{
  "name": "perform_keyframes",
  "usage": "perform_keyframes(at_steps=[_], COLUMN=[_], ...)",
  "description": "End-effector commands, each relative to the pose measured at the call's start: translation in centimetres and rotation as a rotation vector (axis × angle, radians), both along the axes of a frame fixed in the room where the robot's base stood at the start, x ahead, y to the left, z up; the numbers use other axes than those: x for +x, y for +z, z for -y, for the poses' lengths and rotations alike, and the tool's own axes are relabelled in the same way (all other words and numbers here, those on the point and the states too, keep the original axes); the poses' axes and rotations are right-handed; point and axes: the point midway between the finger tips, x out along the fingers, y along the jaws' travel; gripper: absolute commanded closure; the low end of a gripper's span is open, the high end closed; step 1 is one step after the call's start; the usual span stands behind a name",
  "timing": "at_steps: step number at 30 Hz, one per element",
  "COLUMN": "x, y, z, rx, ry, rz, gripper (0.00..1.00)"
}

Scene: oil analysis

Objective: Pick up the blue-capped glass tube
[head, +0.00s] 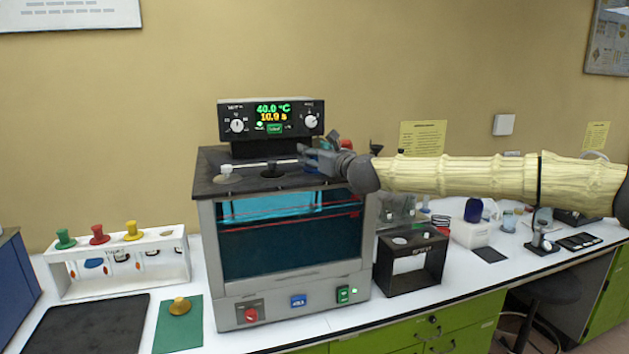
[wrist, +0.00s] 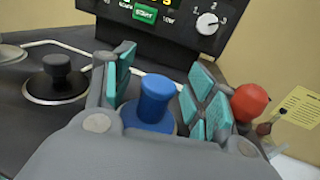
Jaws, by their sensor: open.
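The blue cap (wrist: 154,100) of the glass tube stands up from the dark top of the heated bath in the wrist view. The tube's glass is hidden below the cap. My gripper (wrist: 162,84) is open, with teal finger pads on the left and right of the cap; I cannot tell whether any pad touches it. The bath (head: 290,245) is a box with a glass front window and a display unit behind.
A black knobbed lid (wrist: 58,79) is left of my gripper, and a red ball-shaped top (wrist: 250,102) is close on its right. The control unit (head: 270,119) rises behind. A white rack (head: 118,262) with coloured caps and a black stand (head: 411,262) flank the bath.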

Motion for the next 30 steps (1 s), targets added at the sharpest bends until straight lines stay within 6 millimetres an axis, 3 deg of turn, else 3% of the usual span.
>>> perform_keyframes(at_steps=[8,17,30], x=[0.13,0.13,0.13], y=[-0.09,-0.08,0.56], z=[-0.13,-0.06,-0.07], rx=[0.000,-0.001,0.001], ry=[0.001,0.000,0.000], rz=[0.000,-0.001,0.000], gripper=[0.46,1.00,1.00])
